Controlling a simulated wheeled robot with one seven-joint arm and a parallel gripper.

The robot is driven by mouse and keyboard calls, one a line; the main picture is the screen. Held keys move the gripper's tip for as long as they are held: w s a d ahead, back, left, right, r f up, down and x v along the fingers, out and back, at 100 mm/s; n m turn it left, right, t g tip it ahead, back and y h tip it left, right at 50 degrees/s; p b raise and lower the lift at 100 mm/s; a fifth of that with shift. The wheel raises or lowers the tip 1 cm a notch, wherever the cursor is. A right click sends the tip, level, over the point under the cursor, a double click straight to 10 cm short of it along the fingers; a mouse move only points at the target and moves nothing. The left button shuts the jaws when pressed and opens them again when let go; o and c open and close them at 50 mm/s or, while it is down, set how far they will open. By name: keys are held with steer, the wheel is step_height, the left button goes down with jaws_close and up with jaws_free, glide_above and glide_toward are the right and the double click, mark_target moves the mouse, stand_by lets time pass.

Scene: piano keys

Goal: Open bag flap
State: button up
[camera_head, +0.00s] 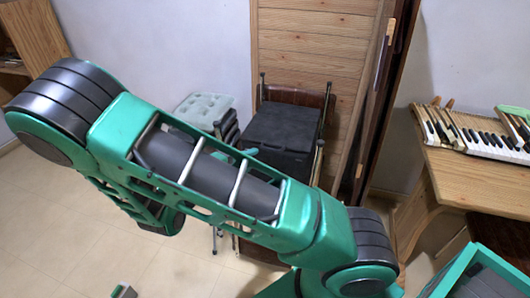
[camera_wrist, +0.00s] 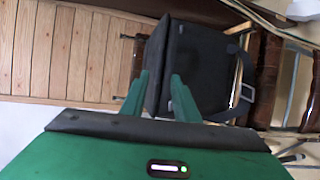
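A black bag (camera_head: 281,136) rests on a chair-like frame against the wooden panel in the head view. Its top looks closed. In the wrist view the bag (camera_wrist: 207,72) fills the middle, with a narrower dark face on its left side. My gripper (camera_wrist: 158,82) shows there with two green fingers apart and a gap between them. The bag's left edge lies in line with that gap. I cannot tell whether the fingers touch it. In the head view my arm hides most of the gripper and the bag's lower front.
A wooden panel (camera_head: 310,45) leans on the wall behind. A wooden desk (camera_head: 475,178) with piano keys (camera_head: 480,138) is at the right.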

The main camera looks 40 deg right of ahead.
steer(key=x, duration=0.8)
steer(key=shift+d, duration=0.35)
steer(key=shift+w+f, duration=0.1)
jaws_close()
